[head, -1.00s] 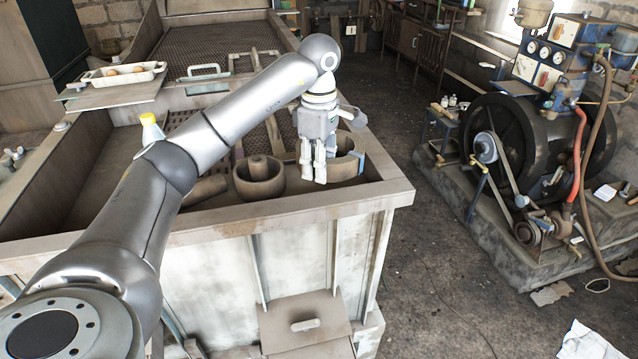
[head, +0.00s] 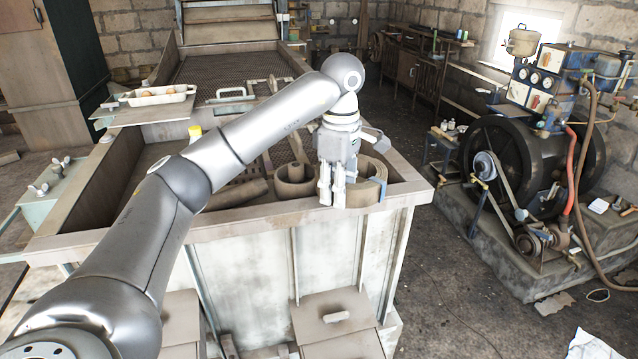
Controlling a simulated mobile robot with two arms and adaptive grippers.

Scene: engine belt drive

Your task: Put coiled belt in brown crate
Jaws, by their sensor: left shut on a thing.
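The coiled belt (head: 367,190) is a tan-brown curved band with a blue strap on its right side. It shows at the near right corner of the large wooden trough, overlapping the front rim in the head view. I cannot tell how high it is above the trough. My left gripper (head: 332,195) points down at the left end of the belt and is shut on it. The fingers hide part of that end. My right gripper is out of view. I see no crate that I can clearly make out as the brown crate.
The wooden trough (head: 415,188) holds a round pulley-like piece (head: 295,182) and a cylinder (head: 235,194). A white tray (head: 155,96) stands on its left ledge. An engine with a flywheel (head: 535,160) stands at right. The floor between (head: 430,250) is largely clear.

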